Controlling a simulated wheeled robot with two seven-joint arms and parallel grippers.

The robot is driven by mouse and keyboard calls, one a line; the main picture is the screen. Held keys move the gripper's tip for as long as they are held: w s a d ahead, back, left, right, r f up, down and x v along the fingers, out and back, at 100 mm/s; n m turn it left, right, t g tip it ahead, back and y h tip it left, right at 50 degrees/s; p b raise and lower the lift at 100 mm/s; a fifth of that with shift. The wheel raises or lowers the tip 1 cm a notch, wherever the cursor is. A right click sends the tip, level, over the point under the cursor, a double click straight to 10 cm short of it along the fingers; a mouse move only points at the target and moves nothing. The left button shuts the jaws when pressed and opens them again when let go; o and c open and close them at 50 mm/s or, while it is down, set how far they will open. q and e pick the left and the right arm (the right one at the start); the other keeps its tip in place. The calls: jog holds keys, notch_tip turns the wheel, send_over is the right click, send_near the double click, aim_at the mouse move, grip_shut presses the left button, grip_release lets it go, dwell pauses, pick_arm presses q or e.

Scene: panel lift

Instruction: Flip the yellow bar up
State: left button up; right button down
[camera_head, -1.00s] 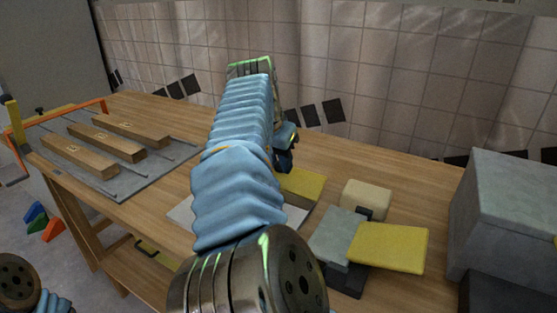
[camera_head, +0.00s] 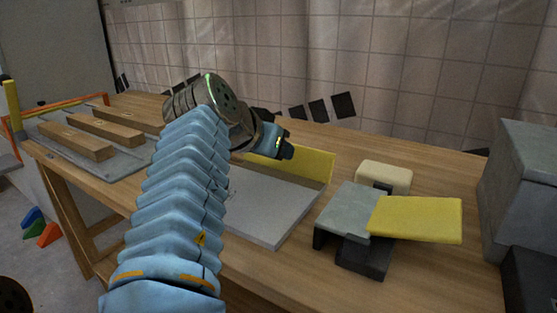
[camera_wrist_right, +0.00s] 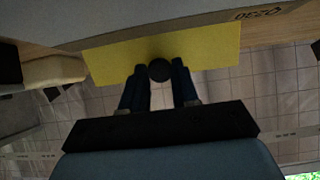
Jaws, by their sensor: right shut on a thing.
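The yellow bar (camera_head: 313,164) is a flat panel standing up, roughly upright, along the back edge of a grey plate (camera_head: 270,207) on the bench. My right gripper (camera_head: 285,149) is at the panel's upper part, and its arm hides the panel's left portion. In the right wrist view the yellow bar (camera_wrist_right: 210,49) spans the picture, with a dark round knob (camera_wrist_right: 159,70) between the fingers of my right gripper (camera_wrist_right: 159,72). The gripper is shut on this knob of the bar. My left gripper is out of view.
Right of the plate stands a grey block with a yellow flap (camera_head: 420,218) and a beige block (camera_head: 384,177) behind. A grey box (camera_head: 525,190) is at the far right. Wooden bars (camera_head: 75,140) lie on a grey board at left. A tiled wall (camera_head: 400,70) stands behind.

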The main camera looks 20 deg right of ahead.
jog(key=shift+s+a+f, duration=0.1)
dwell(0.3)
jog(key=c, duration=0.9)
grip_release()
jog(key=shift+o, duration=0.2)
jog(key=v, duration=0.7)
jog(key=shift+s+a, duration=0.15)
jog(key=shift+a, duration=0.1)
